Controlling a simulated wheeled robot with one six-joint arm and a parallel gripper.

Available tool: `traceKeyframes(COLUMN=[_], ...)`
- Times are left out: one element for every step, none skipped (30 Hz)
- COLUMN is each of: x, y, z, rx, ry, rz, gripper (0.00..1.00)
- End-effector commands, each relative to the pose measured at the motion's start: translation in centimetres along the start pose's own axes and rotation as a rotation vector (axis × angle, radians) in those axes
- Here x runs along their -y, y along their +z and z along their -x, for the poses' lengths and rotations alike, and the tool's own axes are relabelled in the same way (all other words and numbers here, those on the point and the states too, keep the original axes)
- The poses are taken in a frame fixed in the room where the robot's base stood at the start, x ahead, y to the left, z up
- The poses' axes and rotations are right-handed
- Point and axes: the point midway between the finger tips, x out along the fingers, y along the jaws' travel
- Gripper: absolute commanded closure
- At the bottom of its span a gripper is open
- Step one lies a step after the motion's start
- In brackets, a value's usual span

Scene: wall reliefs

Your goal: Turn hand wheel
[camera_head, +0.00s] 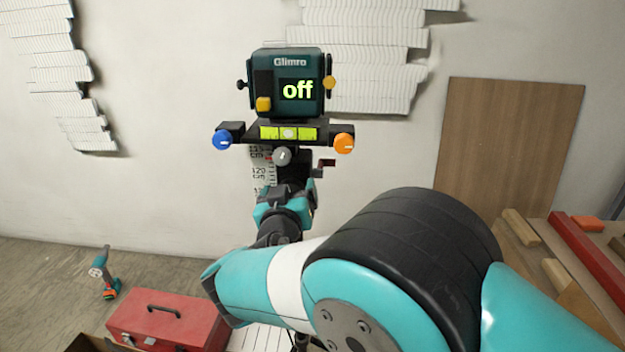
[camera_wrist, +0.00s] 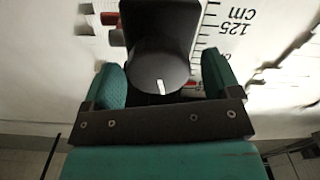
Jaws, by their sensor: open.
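A round dark grey knob with a white pointer line (camera_head: 282,156) sits under the middle of a black bar below the instrument; it looks like the hand wheel. In the wrist view the knob (camera_wrist: 160,72) shows between my two teal fingers, its white line near its lower rim. My gripper (camera_head: 287,192) is just below the knob in the head view. The fingers (camera_wrist: 162,80) are open, with gaps on both sides of the knob. A small crank with a red grip (camera_head: 326,164) sticks out to the right.
The dark teal instrument (camera_head: 296,110) reads "off". A blue knob (camera_head: 222,140) and an orange knob (camera_head: 344,143) flank the bar. A scale (camera_head: 259,170) runs behind. A red toolbox (camera_head: 165,318) stands on the floor at left; a wooden board (camera_head: 506,145) leans at right.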

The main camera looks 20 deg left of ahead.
Motion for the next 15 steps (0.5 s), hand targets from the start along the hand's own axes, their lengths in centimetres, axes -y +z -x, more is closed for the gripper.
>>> traceKeyframes(x=[-0.04,-0.03,-0.02,0.0,0.0,0.0,0.0,0.01,0.01,0.01,0.0,0.0,0.0,0.0,0.0], y=[-0.07,-0.04,-0.01,0.0,0.0,0.0,0.0,0.01,0.01,0.01,0.01,0.0,0.0,0.0,0.0], z=[-0.39,-0.55,-0.72,-0.81,-0.87,-0.91,-0.92,-0.92,-0.91,-0.91,-0.9,-0.9,-0.89,-0.89,-0.88], rx=[-0.001,-0.001,0.0,0.0,-0.001,-0.001,-0.001,-0.001,-0.001,0.0,0.0,-0.001,-0.001,-0.001,-0.001], ry=[0.001,0.001,0.0,0.0,0.0,-0.001,-0.001,-0.001,-0.001,-0.001,-0.001,-0.001,-0.001,0.0,0.0], rz=[-0.001,0.001,0.001,0.001,0.0,0.0,0.0,0.0,0.0,0.001,0.001,0.0,0.001,0.001,0.001], gripper=[0.17,0.17,0.17,0.17,0.17,0.17,0.17,0.17,0.17,0.17,0.17,0.17,0.24,0.31,0.4])
